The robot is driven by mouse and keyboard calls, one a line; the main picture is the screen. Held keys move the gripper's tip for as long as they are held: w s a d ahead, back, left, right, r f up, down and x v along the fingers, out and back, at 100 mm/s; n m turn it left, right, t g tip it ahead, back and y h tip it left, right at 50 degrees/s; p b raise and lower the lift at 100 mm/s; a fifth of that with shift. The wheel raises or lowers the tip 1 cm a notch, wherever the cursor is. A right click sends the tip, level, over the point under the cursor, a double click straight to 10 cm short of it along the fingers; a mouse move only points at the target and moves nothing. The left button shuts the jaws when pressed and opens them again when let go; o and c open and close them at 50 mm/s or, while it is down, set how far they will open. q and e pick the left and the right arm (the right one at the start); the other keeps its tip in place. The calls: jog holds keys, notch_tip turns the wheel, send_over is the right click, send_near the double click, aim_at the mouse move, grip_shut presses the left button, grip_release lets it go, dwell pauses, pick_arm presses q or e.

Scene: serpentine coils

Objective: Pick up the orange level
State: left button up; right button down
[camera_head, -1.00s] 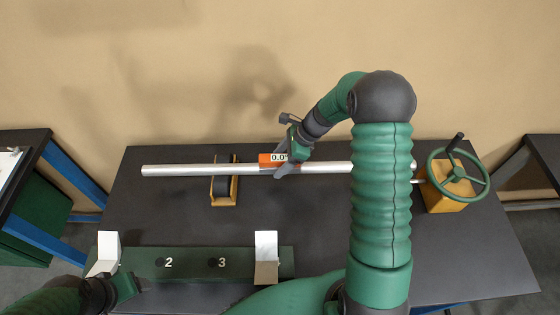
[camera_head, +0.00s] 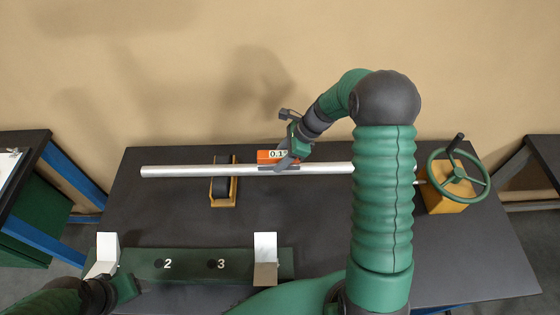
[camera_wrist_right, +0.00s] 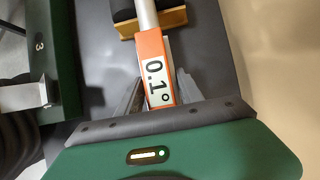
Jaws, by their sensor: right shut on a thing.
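The orange level (camera_head: 265,155) has a white display reading 0.1° and shows just above the silver rod (camera_head: 190,170), near its middle. A dark shadow lies on the rod below it, and it looks slightly clear of the rod. My right gripper (camera_head: 284,160) is shut on the level from the right. In the right wrist view the level (camera_wrist_right: 145,47) lies between the two grey fingers (camera_wrist_right: 152,97). My left gripper (camera_head: 122,287) is at the lower left beside the green panel, and its jaws cannot be made out.
The rod rests on a dark roller in a yellow stand (camera_head: 233,190) and runs to a yellow block with a green handwheel (camera_head: 458,175). A green panel (camera_head: 190,263) numbered 2 and 3, with white angled plates (camera_head: 265,246), lies in front. The table (camera_head: 160,215) between is clear.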

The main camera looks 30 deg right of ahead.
jog(key=shift+s+a+r+b, duration=0.15)
jog(key=shift+r, duration=0.45)
jog(key=shift+s+a+r+b, duration=0.1)
jog(key=shift+s+r+b, duration=0.05)
jog(key=shift+r, duration=0.4)
jog(key=s+a+r+b, duration=0.1)
jog(key=s+a, duration=0.5)
jog(key=s, duration=0.8)
jog(key=shift+r+b, duration=0.2)
jog(key=shift+b, duration=0.6)
